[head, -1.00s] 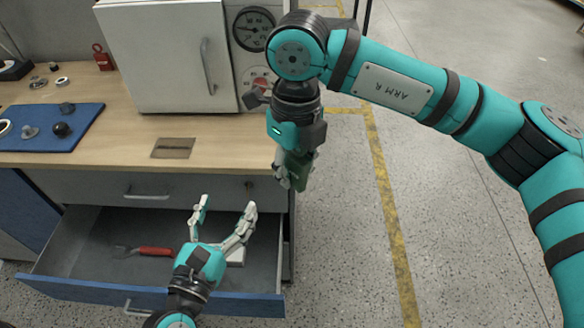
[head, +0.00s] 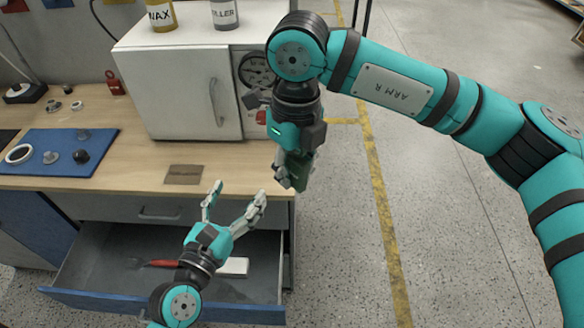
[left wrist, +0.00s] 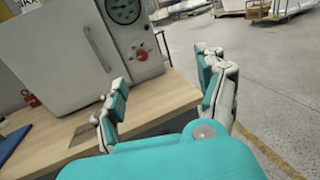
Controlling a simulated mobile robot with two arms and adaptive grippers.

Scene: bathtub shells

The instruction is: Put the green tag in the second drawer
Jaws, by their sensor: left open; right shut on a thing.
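My right gripper (head: 290,172) is shut on the green tag (head: 300,165), just off the bench's right front corner; its fingers partly cover the tag. My left gripper (head: 237,200) is open and empty, above the back part of the open drawer (head: 100,262). Its two spread fingers also show in the left wrist view (left wrist: 163,98), with the bench and oven beyond. The open drawer is the lower one, below a shut upper drawer (head: 125,210). It holds a red-handled tool (head: 165,263) and a white block (head: 234,266).
A white oven (head: 180,95) with a gauge stands on the wooden bench (head: 140,160). A blue mat (head: 55,150) with small parts lies at the left. A red padlock-like tag (head: 114,82) is near the wall. Open floor lies to the right.

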